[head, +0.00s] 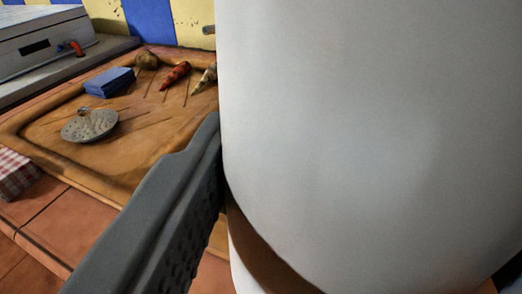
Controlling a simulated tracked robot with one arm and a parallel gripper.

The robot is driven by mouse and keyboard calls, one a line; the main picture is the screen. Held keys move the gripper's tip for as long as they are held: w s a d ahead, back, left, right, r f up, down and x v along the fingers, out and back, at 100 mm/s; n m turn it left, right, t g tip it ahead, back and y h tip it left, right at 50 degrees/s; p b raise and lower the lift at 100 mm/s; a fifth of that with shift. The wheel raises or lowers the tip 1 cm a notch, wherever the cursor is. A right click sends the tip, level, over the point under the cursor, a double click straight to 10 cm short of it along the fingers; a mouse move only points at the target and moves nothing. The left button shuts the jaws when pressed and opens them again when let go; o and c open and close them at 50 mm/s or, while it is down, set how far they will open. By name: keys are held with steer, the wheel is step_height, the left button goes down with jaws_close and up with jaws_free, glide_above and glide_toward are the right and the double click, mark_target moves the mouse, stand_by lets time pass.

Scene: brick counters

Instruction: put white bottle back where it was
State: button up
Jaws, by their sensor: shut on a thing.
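A large white bottle (370,130) fills the right half of the head view, very close to the camera. A brown band curves across its lower part, with more white below. The bottle's top and base lie outside the picture. My gripper (200,165) is shut on the bottle. One grey finger with a dimpled inner pad presses along its left side; the other finger is hidden or out of view. The bottle hides most of what lies to the right, so I cannot tell what it stands on or hangs over.
A rimmed wooden board (45,152) lies on the terracotta-tiled counter (70,222). On it are a blue block (109,82), a round grey perforated disc (90,125), and a red pointed item (175,74). A checked cloth (14,172) is at left, a white appliance (45,45) behind.

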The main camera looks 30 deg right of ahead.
steer(key=shift+w+d, duration=0.1)
steer(key=shift+w, duration=0.95)
step_height(320, 180, down, 3)
steer(key=shift+f, duration=0.2)
steer(key=o, duration=1.1)
steer(key=shift+f, duration=0.1)
steer(key=shift+c, duration=0.2)
steer(key=shift+s+a, duration=0.3)
steer(key=v, duration=1.1)
